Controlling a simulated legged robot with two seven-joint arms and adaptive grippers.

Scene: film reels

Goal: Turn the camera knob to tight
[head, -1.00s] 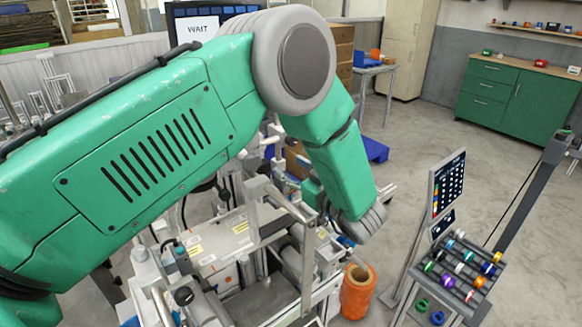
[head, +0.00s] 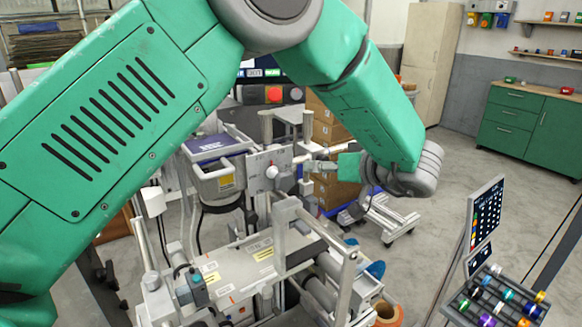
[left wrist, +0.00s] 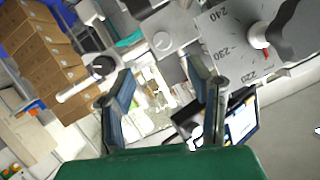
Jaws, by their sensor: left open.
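A grey metal camera head (head: 250,175) stands on the machine in the head view, with a small round light knob (head: 271,171) on its face. My left gripper (head: 309,166) reaches in from the right side of it; its fingers are small and partly lost against the metal parts. In the left wrist view my left gripper (left wrist: 162,85) is open, with nothing between its fingers. Beyond the fingers, a numbered dial plate (left wrist: 228,38) carries a pale knob (left wrist: 258,36) with a red mark at upper right. A black round knob (left wrist: 103,66) shows at left. I cannot tell which knob is the camera knob.
A control box with a red button (head: 273,94) stands behind the camera head. Metal posts and a lower machine bed (head: 255,265) crowd the space below. A sloped rack of coloured reels (head: 497,300) and an orange reel (head: 388,314) are at lower right.

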